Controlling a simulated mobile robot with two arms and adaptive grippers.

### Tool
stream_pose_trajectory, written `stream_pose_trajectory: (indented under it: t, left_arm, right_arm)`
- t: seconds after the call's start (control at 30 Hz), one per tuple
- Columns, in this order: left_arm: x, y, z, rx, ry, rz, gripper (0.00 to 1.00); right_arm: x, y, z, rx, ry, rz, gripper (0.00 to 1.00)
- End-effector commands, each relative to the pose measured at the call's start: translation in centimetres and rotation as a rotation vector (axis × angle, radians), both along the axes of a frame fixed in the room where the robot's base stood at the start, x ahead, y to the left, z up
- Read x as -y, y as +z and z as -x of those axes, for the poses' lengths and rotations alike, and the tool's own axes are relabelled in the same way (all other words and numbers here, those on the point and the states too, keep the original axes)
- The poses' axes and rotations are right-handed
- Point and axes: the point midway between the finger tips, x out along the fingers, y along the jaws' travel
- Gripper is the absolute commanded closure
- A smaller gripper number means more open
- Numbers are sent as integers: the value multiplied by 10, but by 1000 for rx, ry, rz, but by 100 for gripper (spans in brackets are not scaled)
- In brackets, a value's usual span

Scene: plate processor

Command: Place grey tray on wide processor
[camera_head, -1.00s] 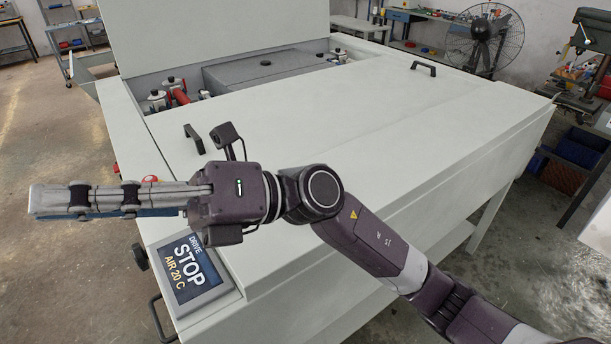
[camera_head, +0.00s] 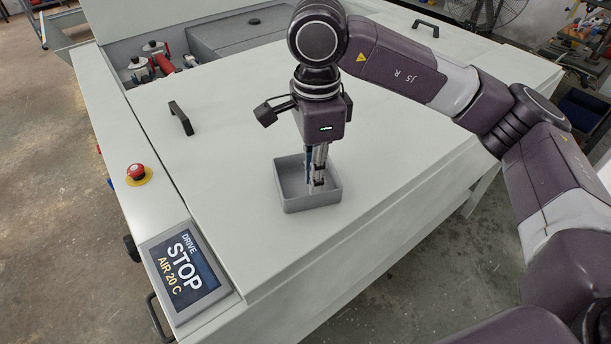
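A small square grey tray (camera_head: 312,203) with low walls sits on, or very close above, the pale flat top of the wide processor (camera_head: 240,120). My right gripper (camera_head: 314,190) points straight down over the tray. Its fingers reach inside the tray's walls. The fingers look close side by side, but I cannot tell whether they pinch any part of the tray. The tray's far side is partly hidden behind the fingers. My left gripper is not in view.
A black handle (camera_head: 181,118) stands up from the top, left of the tray. A red emergency button (camera_head: 137,172) and a STOP display (camera_head: 184,265) are at the left edge. An open bay with red and grey fittings (camera_head: 155,62) lies behind. The top around the tray is clear.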

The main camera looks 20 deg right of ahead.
Motion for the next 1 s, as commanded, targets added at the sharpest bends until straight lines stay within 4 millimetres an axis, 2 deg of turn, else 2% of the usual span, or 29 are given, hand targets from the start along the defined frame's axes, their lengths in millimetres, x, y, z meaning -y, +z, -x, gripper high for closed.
stream_pose_trajectory:
  t: [0.3,0.5,0.73,0.87,1.0]
  left_arm:
    - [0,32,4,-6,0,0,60]
    - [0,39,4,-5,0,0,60]
    - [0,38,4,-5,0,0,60]
    - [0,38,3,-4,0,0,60]
    - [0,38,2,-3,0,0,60]
  right_arm:
    - [0,-31,5,-4,2,-1,88]
    - [-1,-54,4,-1,1,-2,88]
    - [-1,-57,4,1,1,-3,88]
    - [-1,-57,4,1,0,-3,100]
    - [-1,-57,4,1,0,-3,100]
